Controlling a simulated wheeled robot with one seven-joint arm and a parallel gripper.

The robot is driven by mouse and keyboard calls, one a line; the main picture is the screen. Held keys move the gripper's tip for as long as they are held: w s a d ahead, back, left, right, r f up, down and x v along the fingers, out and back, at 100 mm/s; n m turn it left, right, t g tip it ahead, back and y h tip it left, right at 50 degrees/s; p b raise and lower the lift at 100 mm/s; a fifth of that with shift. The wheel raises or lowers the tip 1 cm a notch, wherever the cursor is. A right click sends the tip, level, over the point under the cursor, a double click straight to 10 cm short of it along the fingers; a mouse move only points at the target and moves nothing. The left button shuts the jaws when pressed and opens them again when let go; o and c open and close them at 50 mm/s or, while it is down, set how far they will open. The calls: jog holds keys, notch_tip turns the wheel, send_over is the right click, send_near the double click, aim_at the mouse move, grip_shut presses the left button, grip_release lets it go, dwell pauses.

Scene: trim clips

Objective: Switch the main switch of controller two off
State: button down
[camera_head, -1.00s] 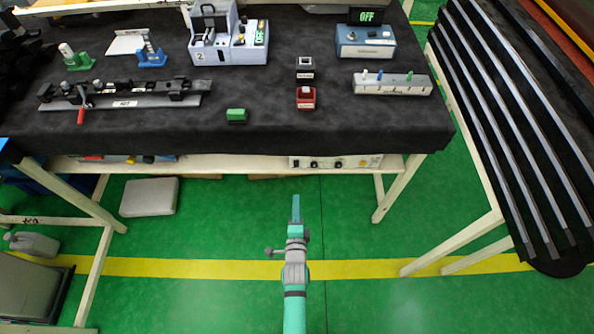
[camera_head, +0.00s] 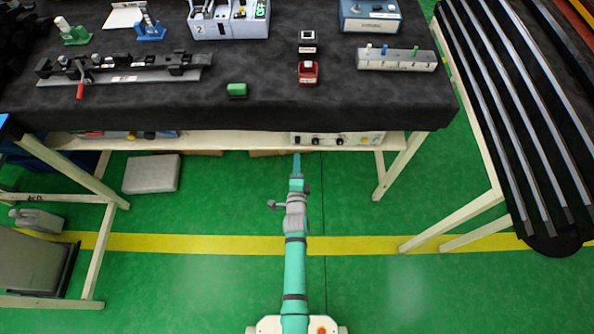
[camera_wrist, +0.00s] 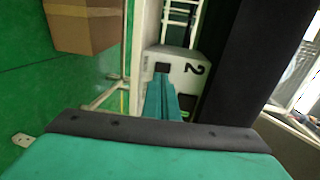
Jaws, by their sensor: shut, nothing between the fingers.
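A grey-white box marked "2" (camera_wrist: 190,66) shows in the wrist view, with a dark square (camera_wrist: 162,68) on its face and a small green-lit patch low down, partly covered by my fingers. I cannot tell whether the dark square is the main switch or how it is set. My gripper (camera_head: 297,158) is shut and empty, low in front of the table at the lower shelf's edge. In the wrist view its teal fingers (camera_wrist: 165,97) point at the box's face; contact cannot be told. In the head view, a knobbed panel (camera_head: 338,139) sits on that shelf.
The black-covered table (camera_head: 400,108) overhangs the shelf (camera_head: 235,142). A cardboard box (camera_wrist: 85,25) is left in the wrist view. A dark rack (camera_head: 520,130) stands right.

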aim_at(297, 142)
jog(key=w, duration=0.4)
jog(key=shift+w+d+f, duration=0.1)
jog(key=shift+w+f, duration=0.15)
jog(key=shift+f, duration=0.1)
jog(key=shift+w+f, duration=0.1)
jog(key=shift+w, duration=0.65)
